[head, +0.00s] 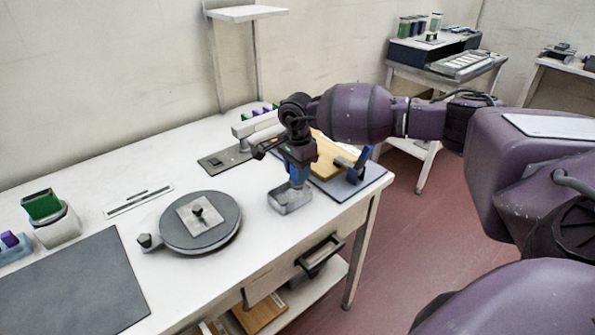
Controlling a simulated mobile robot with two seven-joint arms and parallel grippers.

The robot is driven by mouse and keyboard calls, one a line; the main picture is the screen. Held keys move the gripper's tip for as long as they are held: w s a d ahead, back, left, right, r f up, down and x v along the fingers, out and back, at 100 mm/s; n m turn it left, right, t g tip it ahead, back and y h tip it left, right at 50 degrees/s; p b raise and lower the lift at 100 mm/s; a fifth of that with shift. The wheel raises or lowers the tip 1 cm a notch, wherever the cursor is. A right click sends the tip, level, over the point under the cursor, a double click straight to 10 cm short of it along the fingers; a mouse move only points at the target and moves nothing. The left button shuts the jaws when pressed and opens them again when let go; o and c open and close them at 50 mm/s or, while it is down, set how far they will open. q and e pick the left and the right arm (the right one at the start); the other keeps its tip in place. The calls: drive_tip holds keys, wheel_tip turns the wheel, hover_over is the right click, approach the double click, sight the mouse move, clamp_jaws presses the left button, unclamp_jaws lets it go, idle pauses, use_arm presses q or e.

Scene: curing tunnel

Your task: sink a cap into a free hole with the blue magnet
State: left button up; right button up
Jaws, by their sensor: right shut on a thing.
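My right gripper (297,164) points down over the right part of the white table. It is shut on a blue block, which looks like the blue magnet (298,174). The magnet is right over a small clear dish (290,199); I cannot tell whether it touches what lies in it. The dish's contents and any cap are too small to make out. A wooden board (326,158) lies on a grey-blue mat behind the gripper, partly hidden by it. No hole can be made out in it. My left gripper is out of view.
A round grey turntable (201,233) with a square plate and black knob stands left of the dish. A grey mat (72,285) and a green-topped container (57,225) are at the left. A blue stand (353,166) is beside the board. The table's front edge is close to the dish.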

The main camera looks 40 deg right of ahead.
drive_tip(key=shift+r+p, duration=0.3)
drive_tip(key=shift+r, duration=0.6)
drive_tip(key=shift+w, duration=0.2)
idle(0.4)
